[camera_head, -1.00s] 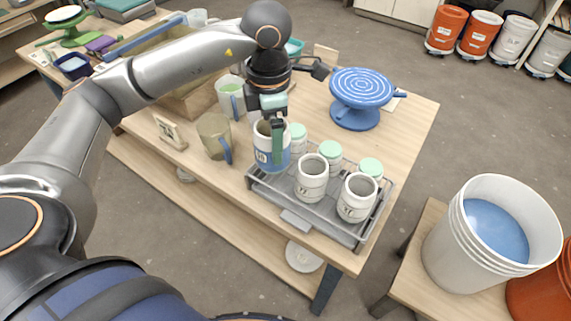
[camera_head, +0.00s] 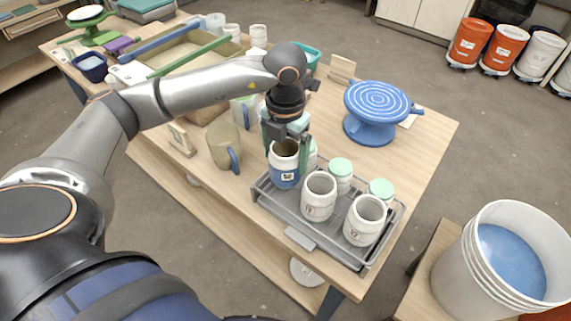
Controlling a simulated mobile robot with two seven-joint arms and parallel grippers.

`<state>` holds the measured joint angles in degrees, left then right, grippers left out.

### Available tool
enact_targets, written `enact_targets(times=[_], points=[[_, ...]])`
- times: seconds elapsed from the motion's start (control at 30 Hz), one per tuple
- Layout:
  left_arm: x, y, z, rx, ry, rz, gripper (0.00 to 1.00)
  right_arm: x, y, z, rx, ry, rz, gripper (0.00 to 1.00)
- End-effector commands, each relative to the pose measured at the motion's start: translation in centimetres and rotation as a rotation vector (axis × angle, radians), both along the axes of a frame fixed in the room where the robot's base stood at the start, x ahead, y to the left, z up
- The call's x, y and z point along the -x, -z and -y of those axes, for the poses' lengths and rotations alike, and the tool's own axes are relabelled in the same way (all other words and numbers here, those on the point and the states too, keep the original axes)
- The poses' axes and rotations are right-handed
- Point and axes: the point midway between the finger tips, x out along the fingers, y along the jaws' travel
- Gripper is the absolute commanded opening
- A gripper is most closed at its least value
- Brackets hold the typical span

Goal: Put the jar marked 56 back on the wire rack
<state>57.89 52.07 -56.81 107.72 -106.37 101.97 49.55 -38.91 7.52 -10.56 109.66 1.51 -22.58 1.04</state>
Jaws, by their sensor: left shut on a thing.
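My left gripper (camera_head: 287,146) is shut on a white jar with a blue lower half (camera_head: 285,178). The jar is upright and open-topped, with a small dark-and-white label too small to read surely. It is at the left end of the wire rack (camera_head: 295,236); I cannot tell whether it touches the rack. Two open white jars stand on the rack to its right, one in the middle (camera_head: 319,198) and one at the right (camera_head: 363,222). Their marks are unclear. Behind them are mint-lidded jars (camera_head: 340,168), (camera_head: 381,189), and another partly hidden behind the held jar. My right gripper is out of view.
An olive mug (camera_head: 223,146) stands close left of the rack, a pale mug (camera_head: 243,112) behind it. A blue banding wheel (camera_head: 375,108) stands behind the rack. A white bucket of blue glaze (camera_head: 490,262) is on a low stand at right. The table's right side is clear.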

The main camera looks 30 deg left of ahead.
Motion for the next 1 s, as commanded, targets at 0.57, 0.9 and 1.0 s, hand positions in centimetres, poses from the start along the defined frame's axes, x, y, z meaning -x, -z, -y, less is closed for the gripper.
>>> enact_targets(times=[0.57,0.9,1.0], points=[[0.0,3.7,0.0,0.001,0.002,0.0,0.1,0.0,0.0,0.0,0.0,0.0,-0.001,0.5],[0.0,3.7,0.0,0.0,0.002,-0.001,1.0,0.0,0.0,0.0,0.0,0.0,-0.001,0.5],[0.0,3.4,0.0,0.0,0.002,-0.001,1.0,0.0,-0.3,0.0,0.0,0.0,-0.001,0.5]])
